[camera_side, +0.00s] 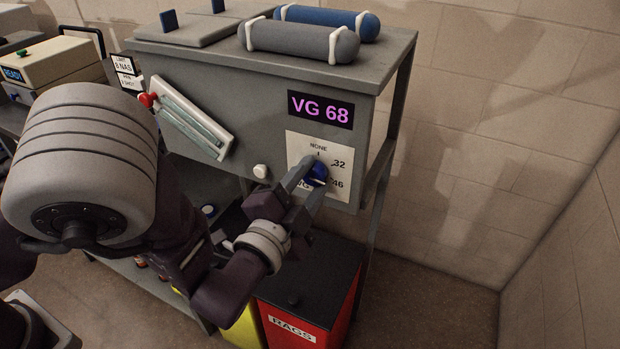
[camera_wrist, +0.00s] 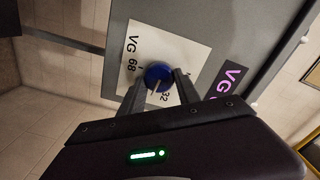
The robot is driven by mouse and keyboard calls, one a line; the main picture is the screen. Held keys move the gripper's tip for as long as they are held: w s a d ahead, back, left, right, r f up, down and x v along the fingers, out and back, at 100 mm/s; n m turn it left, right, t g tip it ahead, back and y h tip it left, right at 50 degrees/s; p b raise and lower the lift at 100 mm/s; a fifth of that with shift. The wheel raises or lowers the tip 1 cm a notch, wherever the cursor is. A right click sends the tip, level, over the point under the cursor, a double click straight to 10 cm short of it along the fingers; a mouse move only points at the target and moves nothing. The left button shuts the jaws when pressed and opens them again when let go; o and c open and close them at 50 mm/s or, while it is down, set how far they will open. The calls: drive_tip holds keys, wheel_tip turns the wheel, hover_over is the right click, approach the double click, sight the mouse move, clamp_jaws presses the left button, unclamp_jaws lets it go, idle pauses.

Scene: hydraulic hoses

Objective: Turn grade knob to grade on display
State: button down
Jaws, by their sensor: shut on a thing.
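The blue grade knob (camera_side: 316,174) sits on a white dial plate (camera_side: 341,154) on the front of a grey cabinet. The plate reads NONE at the top, 32 at upper right and 46 at lower right. In the wrist view, VG 68 shows on the plate (camera_wrist: 183,40). The display (camera_side: 320,109) above the knob reads VG 68 in magenta. My gripper (camera_side: 309,180) is shut on the knob, one finger on each side; the knob also shows in the wrist view (camera_wrist: 158,74). A pale line crosses its face, but I cannot tell which mark it points at.
A grey cylinder (camera_side: 300,41) and a blue cylinder (camera_side: 335,20) lie on the cabinet top. A white button (camera_side: 260,171) and a slanted gauge (camera_side: 192,118) are left of the dial. A red RAGS bin (camera_side: 318,318) stands below. Right of the cabinet is clear.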

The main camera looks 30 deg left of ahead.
drive_tip(key=m, duration=0.4)
drive_tip(key=shift+f+m, duration=0.1)
drive_tip(key=shift+m, duration=0.2)
drive_tip(key=m, duration=0.3)
drive_tip(key=shift+m, duration=0.3)
drive_tip(key=m, duration=0.4)
drive_tip(key=shift+f, duration=0.15)
drive_tip(key=shift+m, duration=2.1)
drive_tip(key=c, duration=0.9)
unclamp_jaws()
drive_tip(key=shift+o, duration=0.2)
